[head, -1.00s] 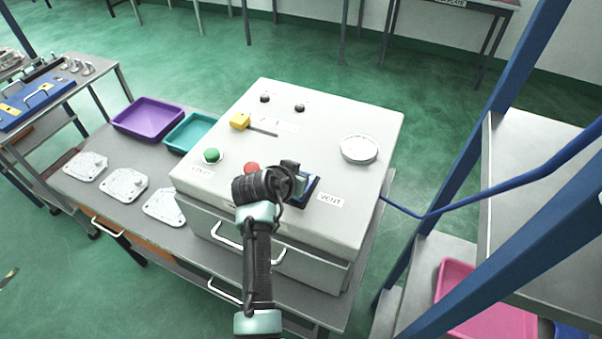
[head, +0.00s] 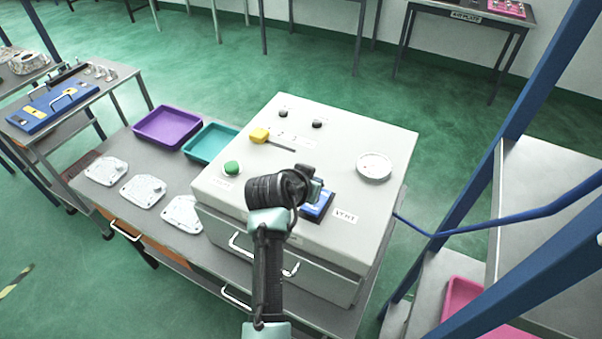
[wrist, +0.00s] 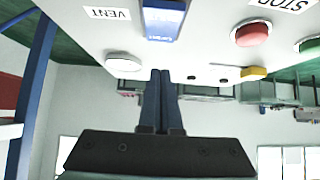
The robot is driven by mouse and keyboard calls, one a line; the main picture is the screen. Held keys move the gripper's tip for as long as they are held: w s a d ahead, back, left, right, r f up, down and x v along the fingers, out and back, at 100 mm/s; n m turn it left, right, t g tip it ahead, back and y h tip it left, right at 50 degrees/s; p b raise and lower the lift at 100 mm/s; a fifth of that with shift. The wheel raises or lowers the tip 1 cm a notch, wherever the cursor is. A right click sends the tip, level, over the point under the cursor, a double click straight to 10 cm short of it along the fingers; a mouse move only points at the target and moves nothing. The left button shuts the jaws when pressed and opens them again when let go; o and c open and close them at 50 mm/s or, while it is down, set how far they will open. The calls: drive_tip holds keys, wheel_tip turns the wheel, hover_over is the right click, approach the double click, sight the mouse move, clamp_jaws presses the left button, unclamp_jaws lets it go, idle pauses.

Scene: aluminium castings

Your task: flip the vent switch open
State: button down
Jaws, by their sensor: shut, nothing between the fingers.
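The vent switch (head: 318,206) is a blue rocker in a dark frame on the top face of the pale control box (head: 385,150), beside the VENT label (head: 345,216). My arm hides part of it in the head view. In the wrist view the blue switch (wrist: 164,18) is at the top middle, next to the VENT label (wrist: 108,13). My gripper (head: 316,188) is over the box just by the switch. In the wrist view its fingers (wrist: 161,75) are together and empty, below the switch in the picture; I cannot tell whether they touch it.
The red stop button (wrist: 251,33) shows in the wrist view. Purple (head: 168,127) and teal (head: 210,141) trays stand left. A blue rack post (head: 480,160) stands right.

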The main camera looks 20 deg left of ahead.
drive_tip(key=w+r+b+v, duration=0.1)
drive_tip(key=b+v, duration=0.1)
drive_tip(key=v, duration=0.6)
drive_tip(key=shift+s+r, duration=0.15)
drive_tip(key=shift+r, duration=0.05)
drive_tip(key=shift+d, duration=0.1)
drive_tip(key=w+d+r+t+y+b, duration=0.1)
drive_tip(key=d+r+t, duration=0.3)
drive_tip(key=r, duration=0.7)
drive_tip(key=w+d+r+t+y+b, duration=0.15)
drive_tip(key=d+r+t, duration=0.25)
drive_tip(key=r, duration=0.7)
drive_tip(key=s+d+r+t+h+b, duration=0.1)
drive_tip(key=s+d+r+t, duration=0.4)
drive_tip(key=s+r, duration=0.3)
drive_tip(key=s+d+r+t+h+b, duration=0.1)
drive_tip(key=s+d+r+t, duration=0.3)
drive_tip(key=s+r, duration=0.4)
wheel_tip(320, 180, up, 5)
drive_tip(key=shift+s+d+f+t, duration=0.2)
drive_tip(key=shift+d+t, duration=0.2)
drive_tip(key=shift+d, duration=0.2)
drive_tip(key=shift+w, duration=0.1)
